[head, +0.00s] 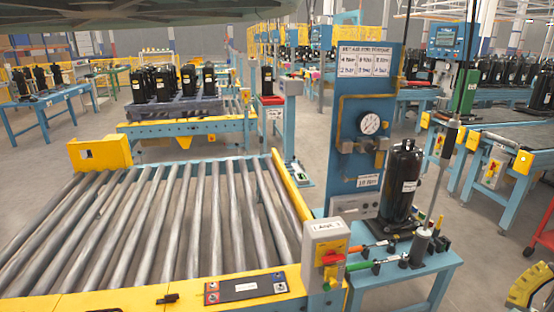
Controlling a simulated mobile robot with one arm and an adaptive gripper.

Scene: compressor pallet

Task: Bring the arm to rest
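The task names no object, and neither my arm nor my gripper shows in the head view. The gripper's state and what it may hold are hidden. A roller conveyor (150,215) with bare grey rollers and yellow ends fills the lower left. Beside it on the right stands a blue test station panel (368,85) with a round gauge (370,124). A black compressor (402,180) stands upright on the blue bench (400,265) in front of that panel.
Black compressors stand on a dark pallet (175,110) on the conveyor behind. A grey switch box (326,244) stands at the conveyor's near right corner. A tool (441,160) hangs above the bench. A red cart (545,225) is at far right. Grey floor (485,255) is open right of the bench.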

